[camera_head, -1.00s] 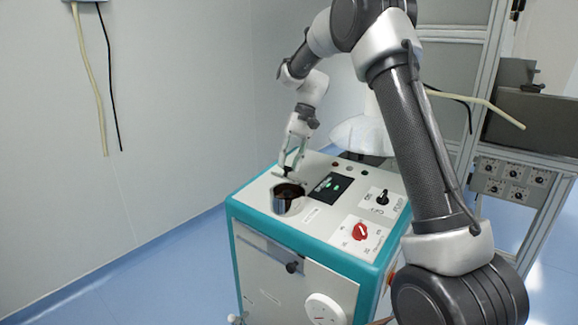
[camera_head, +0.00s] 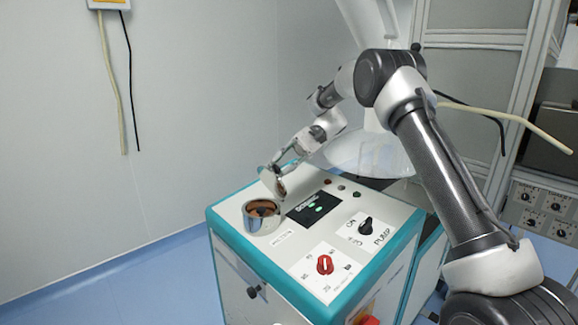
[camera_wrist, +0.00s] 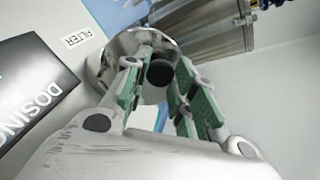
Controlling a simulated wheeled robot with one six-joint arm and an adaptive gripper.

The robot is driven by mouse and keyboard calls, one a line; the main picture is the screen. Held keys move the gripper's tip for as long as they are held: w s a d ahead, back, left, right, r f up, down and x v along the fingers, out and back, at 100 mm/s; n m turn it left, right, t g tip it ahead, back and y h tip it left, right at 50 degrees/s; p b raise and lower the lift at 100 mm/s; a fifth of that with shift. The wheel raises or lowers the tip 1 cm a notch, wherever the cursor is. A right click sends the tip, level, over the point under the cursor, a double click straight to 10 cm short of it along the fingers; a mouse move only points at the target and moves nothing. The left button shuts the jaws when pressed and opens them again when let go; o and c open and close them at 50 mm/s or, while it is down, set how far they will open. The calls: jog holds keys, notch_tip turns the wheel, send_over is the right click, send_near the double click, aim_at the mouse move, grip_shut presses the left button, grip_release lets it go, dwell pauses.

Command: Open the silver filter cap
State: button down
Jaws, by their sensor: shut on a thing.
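The silver filter cap (camera_wrist: 108,62) is a shiny round disc with a dark knob (camera_wrist: 159,73) in the wrist view. My gripper (camera_wrist: 160,88) has its green-padded fingers on either side of the knob and is shut on the cap. In the head view my gripper (camera_head: 277,186) is above the back rim of the round silver filter cup (camera_head: 258,228). The cup's mouth is uncovered and its brown inside shows. The cap looks tilted up at the back of the cup. Whether it still touches the cup is hidden.
The teal-edged machine (camera_head: 228,212) carries a dark dosing display (camera_head: 313,208), a black pump knob (camera_head: 366,226) and a red knob (camera_head: 325,265) right of the cup. A FILTER label (camera_wrist: 77,38) shows in the wrist view. The wall side left of the machine is clear.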

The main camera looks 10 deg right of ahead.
jog(key=shift+w+d, duration=0.1)
dwell(0.4)
jog(key=c, duration=1.1)
grip_release()
jog(key=shift+c, duration=0.2)
jog(key=v, duration=0.7)
jog(key=shift+d, duration=0.25)
jog(key=shift+w, duration=0.15)
